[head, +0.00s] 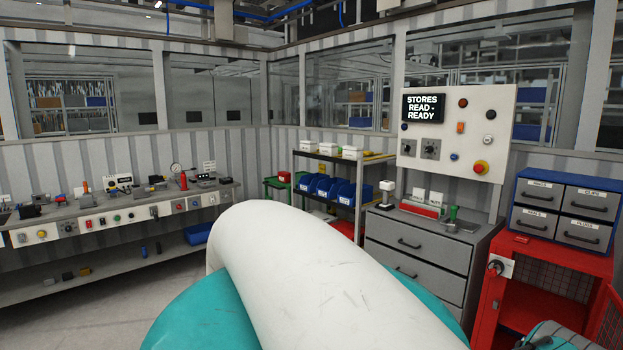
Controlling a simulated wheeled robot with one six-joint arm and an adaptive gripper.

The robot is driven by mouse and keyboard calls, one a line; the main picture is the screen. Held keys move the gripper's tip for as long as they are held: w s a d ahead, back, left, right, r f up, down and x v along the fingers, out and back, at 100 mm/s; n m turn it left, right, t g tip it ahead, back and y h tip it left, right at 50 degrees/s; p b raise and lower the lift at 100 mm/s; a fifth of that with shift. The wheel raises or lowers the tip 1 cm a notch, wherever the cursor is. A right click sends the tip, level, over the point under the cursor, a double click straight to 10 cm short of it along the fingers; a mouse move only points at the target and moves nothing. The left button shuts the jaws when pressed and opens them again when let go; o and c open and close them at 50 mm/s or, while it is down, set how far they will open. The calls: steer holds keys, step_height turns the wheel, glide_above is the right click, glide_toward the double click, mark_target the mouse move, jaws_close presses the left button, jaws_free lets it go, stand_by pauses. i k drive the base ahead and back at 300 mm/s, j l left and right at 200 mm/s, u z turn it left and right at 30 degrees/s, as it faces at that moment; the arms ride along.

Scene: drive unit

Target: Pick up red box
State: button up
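Several red things are in the head view, and I cannot tell for sure which one is the red box. A small red box-like item (284,177) sits at the green rack left of the shelf. A low red tray-like item (419,209) lies on top of the grey drawer cabinet, with white cards behind it. Another red item (347,230) is low on the shelf, partly hidden by my arm. My white and teal arm fills the lower middle of the view. My gripper's fingers do not show.
A long workbench (120,205) with devices runs along the left wall. The grey drawer cabinet (418,262) stands right of the shelf with blue bins (346,192). A red cabinet (538,262) with an open mesh door is at the right. Floor (90,322) shows at lower left.

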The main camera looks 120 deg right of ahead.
mark_target(283, 177)
steer(key=z, duration=3.45)
steer(key=i+j+u, duration=0.3)
steer(key=i, duration=0.25)
steer(key=i+j+u, duration=0.3)
steer(key=i, duration=0.3)
steer(key=i+u, duration=0.3)
steer(key=i, duration=0.25)
steer(key=i+z, duration=0.15)
steer(key=i, duration=0.3)
steer(key=i+j+z, duration=0.15)
steer(key=i, duration=0.3)
steer(key=i+j+z, duration=0.15)
steer(key=i, duration=0.25)
steer(key=i+j+z, duration=0.15)
steer(key=i, duration=0.3)
